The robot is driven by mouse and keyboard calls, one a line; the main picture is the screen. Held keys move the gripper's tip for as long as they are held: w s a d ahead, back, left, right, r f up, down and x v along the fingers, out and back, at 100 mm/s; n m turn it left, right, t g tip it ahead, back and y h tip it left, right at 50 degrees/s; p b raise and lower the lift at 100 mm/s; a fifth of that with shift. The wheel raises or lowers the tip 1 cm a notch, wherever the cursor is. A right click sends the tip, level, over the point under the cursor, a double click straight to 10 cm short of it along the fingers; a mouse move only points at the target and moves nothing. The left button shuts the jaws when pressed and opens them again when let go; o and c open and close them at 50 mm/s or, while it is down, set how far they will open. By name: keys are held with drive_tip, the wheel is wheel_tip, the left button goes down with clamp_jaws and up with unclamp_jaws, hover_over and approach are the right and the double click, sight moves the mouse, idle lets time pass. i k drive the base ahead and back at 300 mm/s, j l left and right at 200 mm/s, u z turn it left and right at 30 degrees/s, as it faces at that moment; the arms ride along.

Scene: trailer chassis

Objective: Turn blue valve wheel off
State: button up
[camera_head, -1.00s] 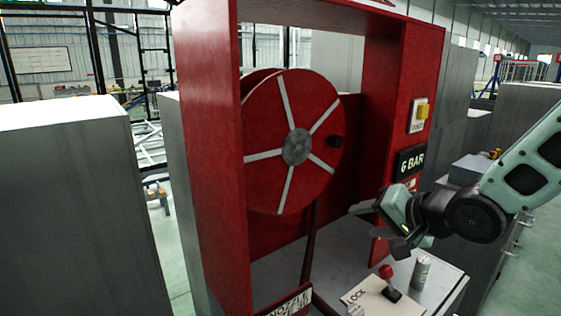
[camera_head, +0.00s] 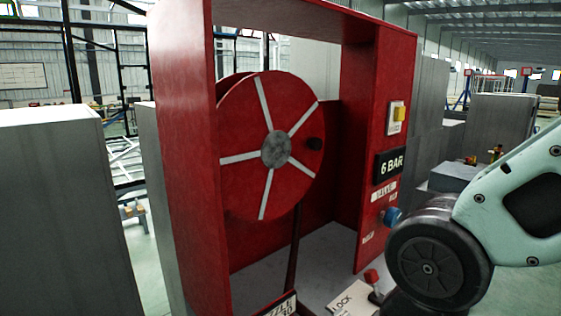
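The blue valve wheel (camera_head: 391,216) is small and sits low on the right post of the red cabinet, among small white labels. It is partly hidden at its right by the large dark joint of my arm. My arm comes in from the right edge, and the dark joint is in the lower right, in front of the cabinet. My gripper is not visible; the arm runs down out of the bottom of the picture. How the wheel is turned cannot be read at this size.
The red cabinet (camera_head: 186,150) holds a large red reel (camera_head: 245,110) with pale spokes. A black "6 BAR" sign (camera_head: 390,166) and a yellow switch (camera_head: 399,113) sit above the wheel. A red-topped lever (camera_head: 371,277) stands on the shelf near a LOCK plate (camera_head: 350,299).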

sight(391, 216)
drive_tip(key=z, duration=0.45)
drive_tip(key=i+l+z, duration=0.4)
drive_tip(key=l+z, duration=0.2)
drive_tip(key=l, duration=0.2)
